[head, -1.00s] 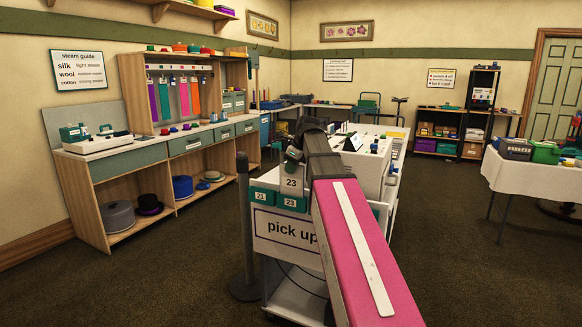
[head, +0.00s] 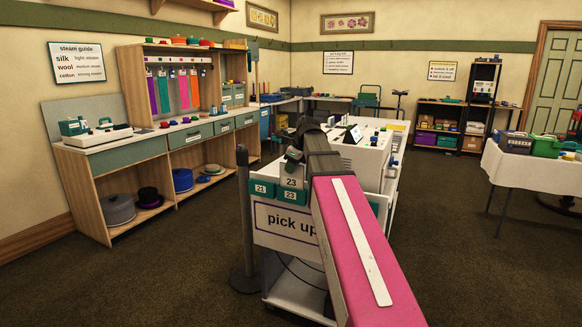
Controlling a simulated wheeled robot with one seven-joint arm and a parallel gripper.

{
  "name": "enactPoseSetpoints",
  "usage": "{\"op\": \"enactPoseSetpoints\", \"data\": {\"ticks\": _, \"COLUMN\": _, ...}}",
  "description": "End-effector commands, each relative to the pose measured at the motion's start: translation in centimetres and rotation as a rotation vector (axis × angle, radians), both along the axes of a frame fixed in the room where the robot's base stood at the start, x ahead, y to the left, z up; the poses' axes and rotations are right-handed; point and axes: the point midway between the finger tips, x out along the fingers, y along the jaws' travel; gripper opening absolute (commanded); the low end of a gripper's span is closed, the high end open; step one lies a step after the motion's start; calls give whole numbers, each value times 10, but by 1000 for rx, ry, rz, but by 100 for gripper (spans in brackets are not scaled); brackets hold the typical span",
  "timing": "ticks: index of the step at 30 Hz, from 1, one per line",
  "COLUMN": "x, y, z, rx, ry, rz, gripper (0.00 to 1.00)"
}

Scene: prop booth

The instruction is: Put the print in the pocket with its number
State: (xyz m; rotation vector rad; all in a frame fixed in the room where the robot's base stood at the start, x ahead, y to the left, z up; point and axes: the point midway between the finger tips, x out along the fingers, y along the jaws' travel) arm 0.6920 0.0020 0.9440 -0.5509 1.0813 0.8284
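The print (head: 291,182) is a pale upright card marked 23. It stands directly above the teal pocket marked 23 (head: 290,195), with its lower edge at or behind the pocket's front; I cannot tell how deep it sits. A second teal pocket, marked 21 (head: 261,188), is just to the left. My gripper (head: 293,162) is at the print's top edge and appears shut on it. The fingertips are small and dark, and my pink and dark arm hides the area to the right.
The pockets are on the end of a white cart (head: 290,258) with a "pick up" sign (head: 284,220). A dark post (head: 243,210) stands close at its left. A wooden counter (head: 150,165) runs along the left wall, and a white-clothed table (head: 530,175) is at right. Carpet between is clear.

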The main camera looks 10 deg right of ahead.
Motion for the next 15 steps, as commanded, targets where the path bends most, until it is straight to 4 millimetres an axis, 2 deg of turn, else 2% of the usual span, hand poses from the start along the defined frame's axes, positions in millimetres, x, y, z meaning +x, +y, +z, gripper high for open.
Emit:
{"op": "enactPoseSetpoints", "data": {"ticks": 12, "x": 0, "y": 0, "z": -2, "rx": 0, "ry": 0, "rz": 0, "gripper": 0}}
{"op": "enactPoseSetpoints", "data": {"ticks": 14, "x": 0, "y": 0, "z": -2, "rx": 0, "ry": 0, "rz": 0, "gripper": 20}}
{"op": "enactPoseSetpoints", "data": {"ticks": 15, "x": 0, "y": 0, "z": -2, "rx": 0, "ry": 0, "rz": 0, "gripper": 33}}
